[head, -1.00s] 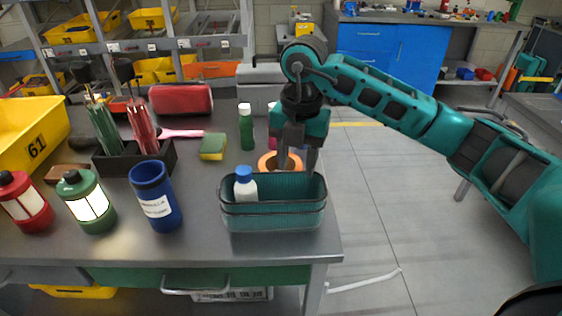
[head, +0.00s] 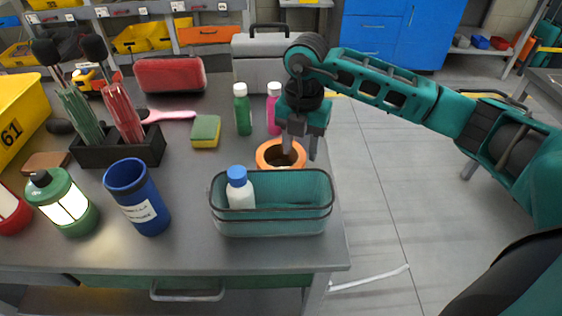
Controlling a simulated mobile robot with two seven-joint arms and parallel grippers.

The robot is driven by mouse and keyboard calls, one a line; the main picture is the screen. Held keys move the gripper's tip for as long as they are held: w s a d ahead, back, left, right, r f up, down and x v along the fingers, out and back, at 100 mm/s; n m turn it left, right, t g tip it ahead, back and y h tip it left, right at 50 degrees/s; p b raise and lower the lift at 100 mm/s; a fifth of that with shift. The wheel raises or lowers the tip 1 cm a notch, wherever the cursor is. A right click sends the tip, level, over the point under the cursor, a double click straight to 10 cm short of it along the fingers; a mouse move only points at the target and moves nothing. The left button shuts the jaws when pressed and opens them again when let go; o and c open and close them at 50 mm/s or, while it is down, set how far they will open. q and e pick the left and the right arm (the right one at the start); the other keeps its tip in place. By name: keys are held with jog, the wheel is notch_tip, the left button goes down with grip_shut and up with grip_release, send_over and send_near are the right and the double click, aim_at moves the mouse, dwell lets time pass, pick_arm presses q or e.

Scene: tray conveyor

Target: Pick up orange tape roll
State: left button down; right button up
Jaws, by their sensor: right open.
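The orange tape roll (head: 265,156) lies on the grey table behind the teal basket, near the table's right edge. My right gripper (head: 299,153) points down at the roll, its fingers apart. One finger shows over the roll's hole and the other over its right side; I cannot tell whether they touch it. The roll's right part is partly hidden by the gripper. My left gripper is not in view.
A teal basket (head: 290,222) holding a white bottle with a blue cap (head: 240,190) stands just in front of the roll. Green (head: 242,112) and pink (head: 273,115) bottles stand behind it. A sponge (head: 205,131) and a blue cup (head: 140,200) are to the left.

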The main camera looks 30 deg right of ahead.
aim_at(300, 160)
notch_tip(300, 160, down, 6)
jog(key=shift+s, duration=0.1)
dwell(0.4)
grip_shut()
jog(key=shift+r, duration=0.1)
